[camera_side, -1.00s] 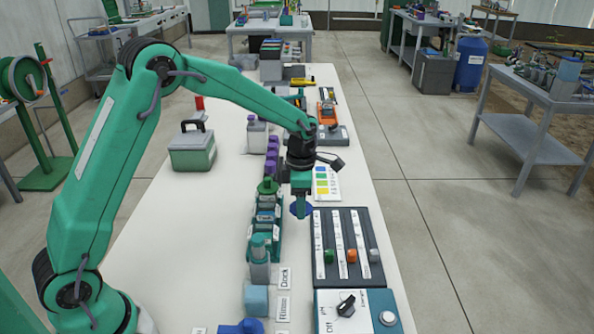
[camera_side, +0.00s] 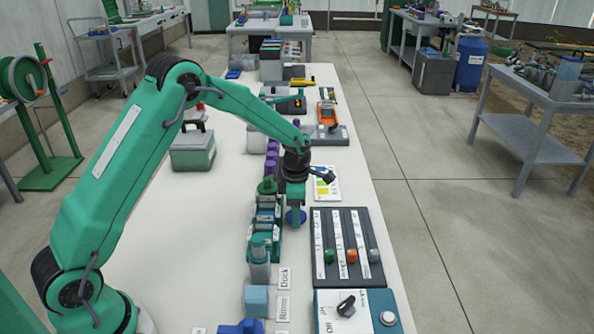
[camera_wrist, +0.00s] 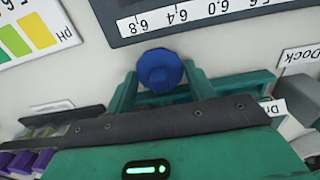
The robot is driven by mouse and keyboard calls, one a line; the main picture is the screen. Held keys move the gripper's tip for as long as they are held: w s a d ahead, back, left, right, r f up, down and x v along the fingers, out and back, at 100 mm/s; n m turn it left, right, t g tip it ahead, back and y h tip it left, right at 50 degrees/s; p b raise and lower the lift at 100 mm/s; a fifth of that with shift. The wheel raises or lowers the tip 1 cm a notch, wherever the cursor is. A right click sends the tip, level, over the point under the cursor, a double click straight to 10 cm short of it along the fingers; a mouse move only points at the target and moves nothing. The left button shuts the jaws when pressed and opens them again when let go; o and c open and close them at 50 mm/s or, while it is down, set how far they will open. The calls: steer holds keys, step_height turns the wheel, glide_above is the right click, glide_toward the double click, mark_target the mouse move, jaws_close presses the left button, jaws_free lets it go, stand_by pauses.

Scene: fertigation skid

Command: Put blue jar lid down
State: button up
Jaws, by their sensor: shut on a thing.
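The blue jar lid (camera_side: 303,217) shows at the tip of my gripper (camera_side: 295,214), between the bottle rack and the slider panel. In the wrist view the round blue lid (camera_wrist: 160,70), with a raised middle, sits between the two green fingers of my gripper (camera_wrist: 162,88). My gripper is shut on the lid and points down over the white bench (camera_side: 215,255). I cannot tell whether the lid touches the bench top.
The bottle rack (camera_side: 277,246) stands close on the left. The dark slider panel (camera_side: 326,272) lies close on the right, a pH colour chart (camera_side: 327,188) behind. The Dock card (camera_side: 284,278) and a light blue block (camera_side: 256,299) are nearer the camera.

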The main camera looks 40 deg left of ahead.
steer(key=shift+f, duration=0.2)
steer(key=o, duration=1)
step_height(320, 180, up, 12)
steer(key=shift+r, duration=0.1)
stand_by(0.3)
stand_by(0.5)
